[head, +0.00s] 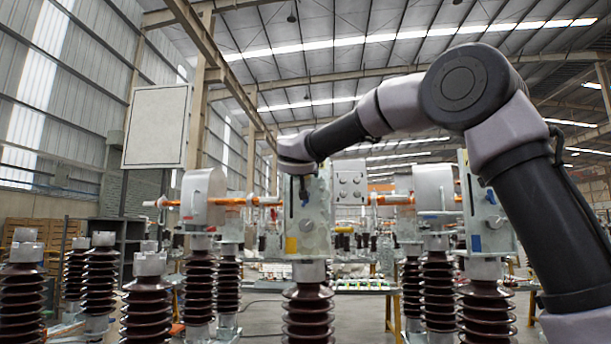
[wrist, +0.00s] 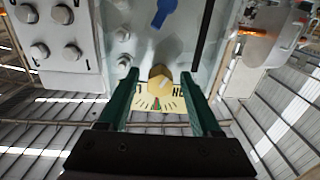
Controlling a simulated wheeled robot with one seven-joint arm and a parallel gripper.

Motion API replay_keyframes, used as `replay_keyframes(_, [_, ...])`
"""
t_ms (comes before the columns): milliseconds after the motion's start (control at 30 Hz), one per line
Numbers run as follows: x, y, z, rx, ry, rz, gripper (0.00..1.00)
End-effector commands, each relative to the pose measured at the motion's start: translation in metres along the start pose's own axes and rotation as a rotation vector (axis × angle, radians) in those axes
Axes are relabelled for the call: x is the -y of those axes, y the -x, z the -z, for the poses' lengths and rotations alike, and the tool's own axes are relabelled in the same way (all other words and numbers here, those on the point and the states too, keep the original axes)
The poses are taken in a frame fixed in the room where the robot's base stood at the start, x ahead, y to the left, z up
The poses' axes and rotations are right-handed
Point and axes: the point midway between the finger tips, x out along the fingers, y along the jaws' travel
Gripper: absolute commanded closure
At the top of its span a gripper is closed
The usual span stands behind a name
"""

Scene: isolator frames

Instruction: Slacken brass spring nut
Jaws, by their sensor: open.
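The brass spring nut (wrist: 160,78) is a small hexagonal gold piece on the pale face of a housing in the wrist view. A yellow scale plate (wrist: 158,101) with black tick marks and a red and green part sits directly below it. My gripper (wrist: 158,73) is open, with one green finger on each side of the nut and a visible gap on both sides. I cannot tell how deep the fingertips reach along the nut. In the head view my arm extends to the upright metal housing (head: 312,222), and the fingers and nut cannot be made out.
In the wrist view a plate with large bolts (wrist: 60,40) is at upper left and a blue lever (wrist: 163,12) at the top. In the head view ribbed brown insulators (head: 308,315) stand below the housing, with more at both sides. A grey panel (head: 157,127) is at left.

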Motion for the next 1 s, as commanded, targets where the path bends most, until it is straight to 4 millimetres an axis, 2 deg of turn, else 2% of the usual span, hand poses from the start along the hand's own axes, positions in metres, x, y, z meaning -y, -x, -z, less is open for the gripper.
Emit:
replay_keyframes(167, [-0.0001, 0.0000, 0.0000, 0.000, 0.000, 0.000, 0.35])
replay_keyframes(267, [-0.0001, 0.0001, 0.0000, 0.000, 0.001, 0.000, 0.69])
replay_keyframes(333, [-0.0001, 0.0001, 0.0000, 0.000, 0.001, 0.000, 0.96])
replay_keyframes(367, [-0.0001, 0.0002, 0.0000, 0.000, 0.001, 0.000, 1.00])
replay_keyframes(733, [-0.0002, 0.0002, 0.0000, 0.000, 0.047, -0.001, 1.00])
replay_keyframes(1000, [-0.0009, -0.0001, 0.0000, 0.000, 0.218, -0.002, 1.00])
